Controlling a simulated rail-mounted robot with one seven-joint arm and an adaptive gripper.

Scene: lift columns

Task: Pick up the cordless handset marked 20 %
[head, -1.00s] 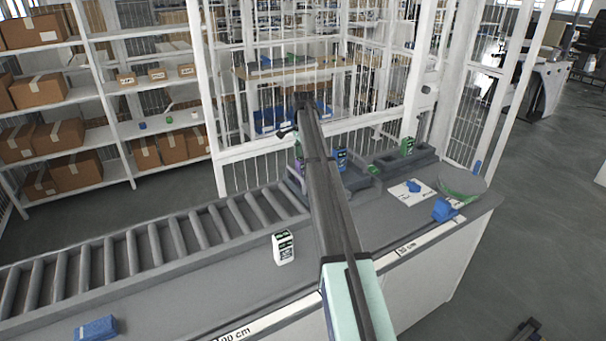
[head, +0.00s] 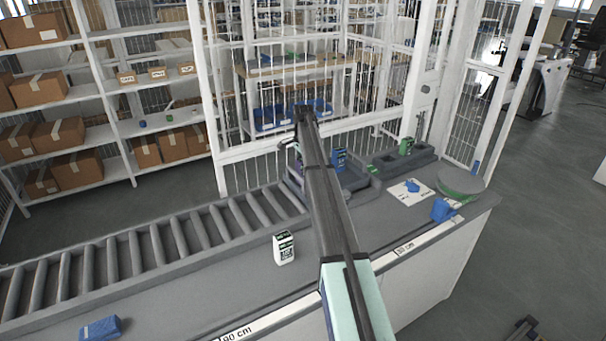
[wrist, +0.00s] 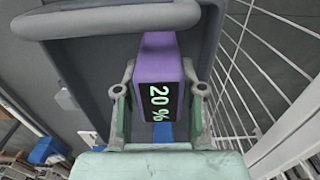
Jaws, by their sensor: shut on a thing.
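The purple handset (wrist: 160,68) has a black display reading "20 %" in green, turned sideways in the wrist view. My gripper (wrist: 159,92) is shut on it, with one finger on each side of its body. Its far end runs up toward a rounded grey bar. I cannot tell whether its lower end still touches the grey holder. In the head view my own arm covers most of the gripper and the handset.
In the head view a blue handset (head: 339,159) and a green handset (head: 406,146) stand in grey holders on the counter. A roller conveyor (head: 150,248) runs left. White wire fencing (wrist: 262,65) is close on the wrist view's right.

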